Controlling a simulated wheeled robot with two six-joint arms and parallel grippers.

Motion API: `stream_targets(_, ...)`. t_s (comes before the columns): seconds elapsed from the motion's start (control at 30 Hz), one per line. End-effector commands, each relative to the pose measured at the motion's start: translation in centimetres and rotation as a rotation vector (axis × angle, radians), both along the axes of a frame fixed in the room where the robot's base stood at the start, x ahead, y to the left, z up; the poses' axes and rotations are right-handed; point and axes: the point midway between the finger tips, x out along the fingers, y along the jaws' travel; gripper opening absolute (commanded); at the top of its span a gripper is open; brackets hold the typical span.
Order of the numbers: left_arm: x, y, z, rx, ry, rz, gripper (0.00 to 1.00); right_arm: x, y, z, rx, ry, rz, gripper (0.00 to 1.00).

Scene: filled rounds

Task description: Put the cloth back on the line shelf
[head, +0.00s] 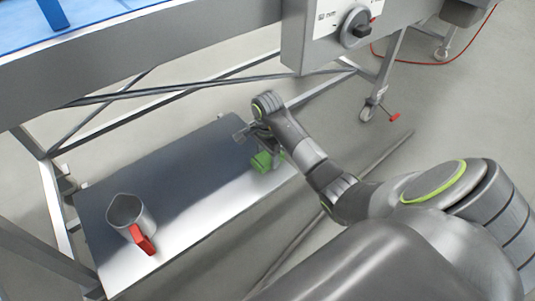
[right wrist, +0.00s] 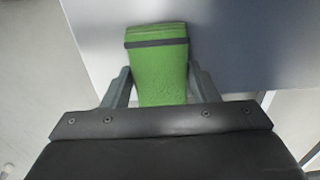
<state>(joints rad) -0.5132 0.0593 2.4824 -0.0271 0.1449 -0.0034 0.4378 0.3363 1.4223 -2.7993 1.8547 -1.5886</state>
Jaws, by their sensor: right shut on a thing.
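The green folded cloth (head: 262,161) is at the far right end of the grey metal shelf (head: 190,215) under the line. In the right wrist view the cloth (right wrist: 160,60) has a dark band across it and lies between both fingers. My right gripper (right wrist: 158,85) is shut on the cloth, with the shelf surface (right wrist: 250,45) beyond it. In the head view my right gripper (head: 262,145) is right at the cloth; I cannot tell whether the cloth touches the shelf. My left gripper is not in view.
A grey metal jug (head: 127,212) with a red handle stands on the near left part of the shelf. The line frame with a control box and dial (head: 356,26) overhangs the shelf. The middle of the shelf is clear.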

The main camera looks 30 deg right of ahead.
Motion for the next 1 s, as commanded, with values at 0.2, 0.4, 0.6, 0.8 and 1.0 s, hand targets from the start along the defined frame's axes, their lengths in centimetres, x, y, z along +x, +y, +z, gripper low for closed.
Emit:
stream_targets(0.2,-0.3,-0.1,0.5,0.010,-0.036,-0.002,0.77,0.0,0.0,-0.2,0.000,0.000,0.000,0.32)
stream_targets(0.4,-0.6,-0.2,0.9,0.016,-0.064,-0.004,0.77,0.0,0.0,-0.2,0.000,0.000,0.000,0.59)
stream_targets(0.6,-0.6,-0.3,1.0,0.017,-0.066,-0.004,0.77,0.0,0.0,-0.2,0.000,0.000,0.000,0.76)
stream_targets(0.8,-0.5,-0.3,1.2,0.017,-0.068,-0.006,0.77,0.0,0.0,-0.2,0.000,0.000,0.000,0.76)
stream_targets(1.0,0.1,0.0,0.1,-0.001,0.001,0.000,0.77,0.0,0.0,0.1,0.000,0.000,0.000,0.76)
